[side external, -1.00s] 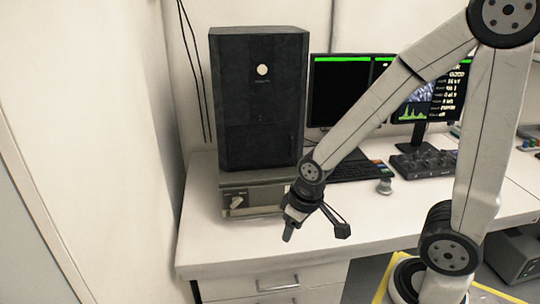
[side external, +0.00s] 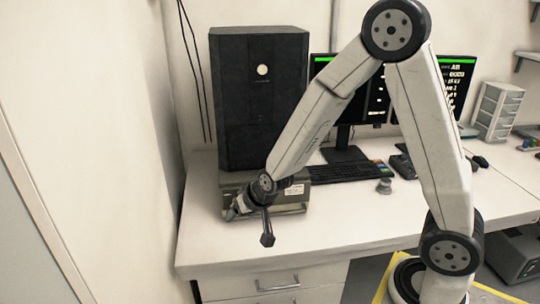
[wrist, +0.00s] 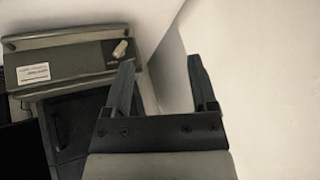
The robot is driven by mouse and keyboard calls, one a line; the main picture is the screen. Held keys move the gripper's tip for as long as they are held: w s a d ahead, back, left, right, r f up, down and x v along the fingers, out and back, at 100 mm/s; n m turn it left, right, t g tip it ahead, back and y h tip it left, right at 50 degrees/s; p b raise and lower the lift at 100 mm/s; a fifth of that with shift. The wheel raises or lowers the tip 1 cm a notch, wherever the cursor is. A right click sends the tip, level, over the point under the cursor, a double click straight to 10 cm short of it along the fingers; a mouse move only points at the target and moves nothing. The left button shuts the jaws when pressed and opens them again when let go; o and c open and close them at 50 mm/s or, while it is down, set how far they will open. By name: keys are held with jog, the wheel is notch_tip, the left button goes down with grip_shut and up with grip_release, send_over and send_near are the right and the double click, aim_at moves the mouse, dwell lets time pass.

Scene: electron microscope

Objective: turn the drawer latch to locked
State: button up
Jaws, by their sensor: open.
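The drawer unit (side external: 296,198) is a low grey box under the black tower, with a bar along its front and a white label. The latch is a small pale knob (wrist: 119,50), set at a slant on the drawer front (wrist: 80,58) near its right end in the wrist view. My gripper (wrist: 160,65) is open, with nothing between its fingers. The latch shows just beyond and left of the left fingertip, not between the fingers. In the side view my gripper (side external: 236,211) is at the drawer's left front and hides the latch; contact cannot be told.
The black tower (side external: 260,100) stands on the drawer unit. The white wall (side external: 100,130) is close to the left of my gripper. A keyboard (side external: 345,171) and monitors (side external: 352,95) are to the right. The desk front (side external: 330,232) is clear.

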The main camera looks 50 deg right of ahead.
jog(key=w+d+f+m+t+h, duration=0.2)
jog(key=w+f+m, duration=0.2)
jog(key=w, duration=0.2)
jog(key=w+d+f+m+t+h, duration=0.2)
jog(key=w+f+m+t+h, duration=0.1)
jog(key=w, duration=0.3)
jog(key=shift+s+d+f+m+t+h, duration=0.15)
jog(key=shift+s+d+f+m+h, duration=0.2)
jog(key=shift+d+f+m+h, duration=0.6)
jog(key=shift+s+d+f+m+t+h, duration=0.1)
jog(key=shift+s+d+f+m+h, duration=0.3)
jog(key=shift+f+m+h, duration=1)
jog(key=shift+s+d+f+m+t+h, duration=0.15)
jog(key=shift+s+d+f+m+h, duration=0.2)
jog(key=shift+d+f+m+h, duration=0.8)
jog(key=shift+w+a+f+n+h, duration=0.1)
jog(key=shift+a+f+n+h, duration=0.2)
jog(key=shift+a+f, duration=0.05)
jog(key=shift+x, duration=3.8)
grip_shut()
